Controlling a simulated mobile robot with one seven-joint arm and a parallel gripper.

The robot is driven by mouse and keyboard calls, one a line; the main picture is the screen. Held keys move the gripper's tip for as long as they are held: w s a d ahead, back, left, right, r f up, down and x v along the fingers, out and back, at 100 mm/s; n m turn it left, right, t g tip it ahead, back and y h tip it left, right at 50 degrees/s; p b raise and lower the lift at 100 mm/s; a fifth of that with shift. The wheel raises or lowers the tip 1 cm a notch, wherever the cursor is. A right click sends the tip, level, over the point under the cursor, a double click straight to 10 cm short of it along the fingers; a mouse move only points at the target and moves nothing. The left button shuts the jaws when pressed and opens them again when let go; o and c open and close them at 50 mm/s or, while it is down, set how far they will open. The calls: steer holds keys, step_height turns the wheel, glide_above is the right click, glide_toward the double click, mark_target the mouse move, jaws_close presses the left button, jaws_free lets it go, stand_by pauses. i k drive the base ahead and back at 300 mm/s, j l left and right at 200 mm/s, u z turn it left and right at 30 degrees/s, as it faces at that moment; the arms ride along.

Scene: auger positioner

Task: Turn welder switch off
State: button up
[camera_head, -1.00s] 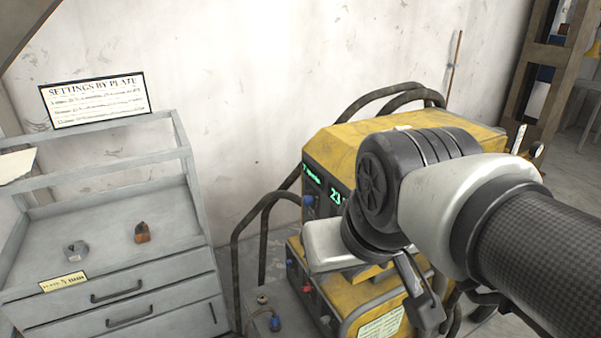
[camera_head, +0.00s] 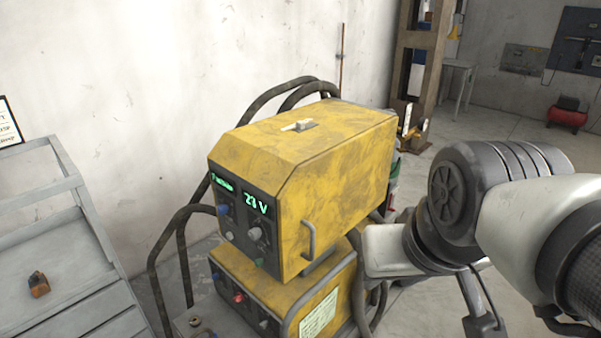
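The yellow welder (camera_head: 335,170) stands in the middle as an upper box on a lower yellow unit (camera_head: 300,300). Its dark front panel has two lit green displays (camera_head: 257,208), one reading 23 V, with a blue knob (camera_head: 223,210) and a grey knob (camera_head: 255,233) below. A small pale lever-like part (camera_head: 298,125) sits on the top face; I cannot tell for sure whether it is the switch. My gripper (camera_head: 482,325) hangs at the lower right, to the right of the welder and apart from the panel. Its fingertips are too hidden to judge.
A black cable arcs behind and left of the welder. A grey drawer cabinet (camera_head: 95,290) with an orange-brown item (camera_head: 38,284) is at left. A metal handle (camera_head: 309,240) juts from the welder's side. Open floor (camera_head: 480,130) lies behind at right.

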mark_target(239, 297)
steer(key=l+u, duration=0.25)
steer(key=l, duration=0.7)
steer(key=i+l+u, duration=0.1)
steer(key=i, duration=0.25)
steer(key=i+l+u, duration=0.15)
steer(key=i, duration=0.15)
steer(key=k, duration=0.65)
steer(key=j+u, duration=0.2)
steer(key=j, duration=0.2)
steer(key=i+j+u, duration=0.2)
steer(key=j, duration=0.15)
steer(key=k+j+u, duration=0.1)
steer(key=k+j, duration=0.1)
steer(key=k, duration=0.5)
steer(key=i+j+z, duration=0.1)
steer(key=j, duration=0.2)
steer(key=i+j+z, duration=0.1)
steer(key=i+j, duration=0.25)
steer(key=j, duration=0.2)
steer(key=z, duration=0.05)
